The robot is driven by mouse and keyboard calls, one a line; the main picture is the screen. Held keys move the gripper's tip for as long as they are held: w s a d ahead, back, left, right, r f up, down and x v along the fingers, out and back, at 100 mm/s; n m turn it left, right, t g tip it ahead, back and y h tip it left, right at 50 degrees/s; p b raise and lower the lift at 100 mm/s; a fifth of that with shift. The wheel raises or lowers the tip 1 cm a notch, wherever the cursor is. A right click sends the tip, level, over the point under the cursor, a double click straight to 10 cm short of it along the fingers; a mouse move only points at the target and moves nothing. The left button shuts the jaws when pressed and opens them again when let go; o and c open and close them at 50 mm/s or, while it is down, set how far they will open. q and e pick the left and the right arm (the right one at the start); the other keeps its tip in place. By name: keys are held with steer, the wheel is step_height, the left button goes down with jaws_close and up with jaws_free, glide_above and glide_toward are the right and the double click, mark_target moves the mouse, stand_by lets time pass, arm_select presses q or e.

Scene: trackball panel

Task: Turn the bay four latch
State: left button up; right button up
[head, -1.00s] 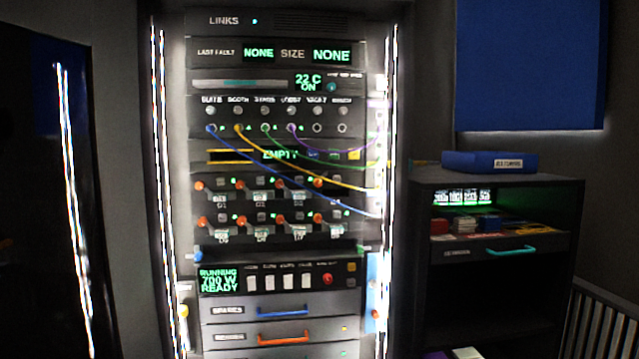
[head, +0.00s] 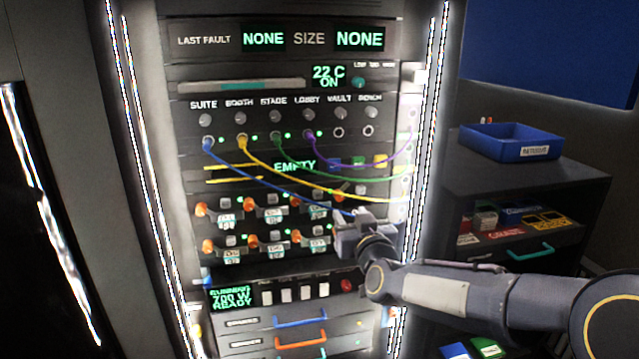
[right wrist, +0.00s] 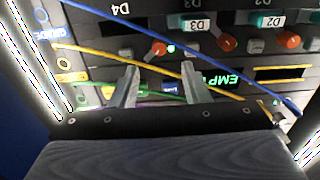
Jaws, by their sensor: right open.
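The bay four latch, an orange knob (head: 338,196), sits at the right end of the upper latch row, just above my right gripper (head: 352,220). In the right wrist view, which is upside down, the bay four latch (right wrist: 158,48) is left of the D3 label (right wrist: 197,24), under the D4 label (right wrist: 120,9). My right gripper (right wrist: 160,76) is open and empty. The latch shows between and beyond its fingertips, apparently untouched. The bay four front is partly hidden by the gripper in the head view. My left gripper is out of view.
Blue (head: 280,190), yellow (head: 300,182) and green (head: 345,177) cables sag across the rack near the latches; the blue and yellow ones cross close to my right fingers. A blue tray (head: 510,141) stands on the cabinet at right.

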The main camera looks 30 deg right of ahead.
mark_target(340, 199)
steer(key=x, duration=0.7)
steer(key=shift+f, duration=0.1)
jaws_close()
